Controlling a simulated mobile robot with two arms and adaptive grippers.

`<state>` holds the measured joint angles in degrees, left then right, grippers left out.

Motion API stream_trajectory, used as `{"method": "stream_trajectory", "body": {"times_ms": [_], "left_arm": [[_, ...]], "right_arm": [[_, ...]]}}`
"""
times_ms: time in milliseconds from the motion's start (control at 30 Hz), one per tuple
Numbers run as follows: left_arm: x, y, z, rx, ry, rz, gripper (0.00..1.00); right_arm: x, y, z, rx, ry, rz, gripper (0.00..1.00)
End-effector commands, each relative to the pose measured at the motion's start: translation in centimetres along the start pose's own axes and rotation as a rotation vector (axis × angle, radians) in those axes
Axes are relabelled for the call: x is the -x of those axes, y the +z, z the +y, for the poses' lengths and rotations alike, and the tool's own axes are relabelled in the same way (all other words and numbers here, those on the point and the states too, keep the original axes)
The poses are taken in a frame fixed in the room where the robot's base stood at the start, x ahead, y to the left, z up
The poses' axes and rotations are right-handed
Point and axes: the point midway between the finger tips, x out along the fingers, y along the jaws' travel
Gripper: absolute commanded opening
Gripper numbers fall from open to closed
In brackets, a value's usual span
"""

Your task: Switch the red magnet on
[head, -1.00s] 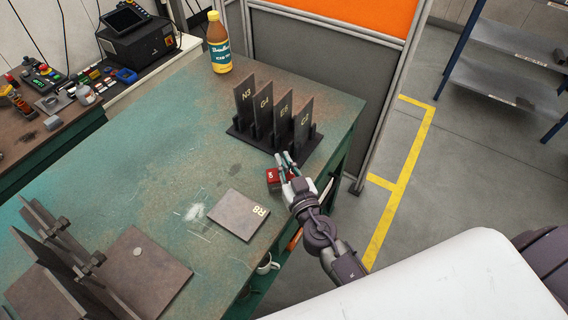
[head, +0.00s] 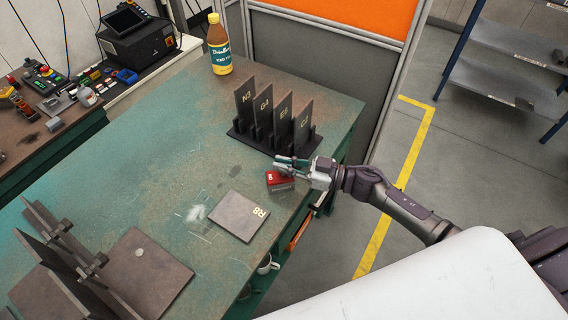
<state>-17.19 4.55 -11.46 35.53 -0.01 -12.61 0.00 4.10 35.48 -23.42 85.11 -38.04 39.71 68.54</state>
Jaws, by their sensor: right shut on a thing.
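The red magnet (head: 280,181) is a small red block with a white mark, on the green bench near its right edge. My right gripper (head: 281,165) reaches in from the right, with its fingers at the far upper side of the magnet. It is shut on the magnet; the fingers hide the part they hold, so I cannot tell which part or the switch position. My left gripper is not in view.
A rack (head: 273,143) of upright labelled plates stands just behind the magnet. Plate R8 (head: 238,215) lies flat in front of it. A bottle (head: 219,45) stands at the back. More plates (head: 68,262) stand at the lower left. The bench middle is clear.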

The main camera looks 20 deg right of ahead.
Motion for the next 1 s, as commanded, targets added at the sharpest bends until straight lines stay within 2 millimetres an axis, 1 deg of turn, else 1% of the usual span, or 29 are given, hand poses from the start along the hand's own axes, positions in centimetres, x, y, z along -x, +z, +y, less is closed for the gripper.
{"method": "stream_trajectory", "body": {"times_ms": [33,200,500,700,1000], "left_arm": [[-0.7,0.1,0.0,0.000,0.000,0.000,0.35],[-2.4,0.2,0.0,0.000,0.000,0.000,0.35],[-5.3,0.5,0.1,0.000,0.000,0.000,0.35],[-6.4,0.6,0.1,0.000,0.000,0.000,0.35],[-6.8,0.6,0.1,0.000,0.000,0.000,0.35]], "right_arm": [[0.0,0.4,0.3,0.006,-0.043,-0.004,0.00],[0.0,0.5,0.3,0.006,-0.195,-0.001,0.00],[0.0,0.5,0.2,0.003,-0.399,0.000,0.00],[0.0,0.3,0.1,0.001,-0.479,-0.001,0.00],[0.0,0.1,0.1,0.000,-0.520,-0.002,0.00]]}}
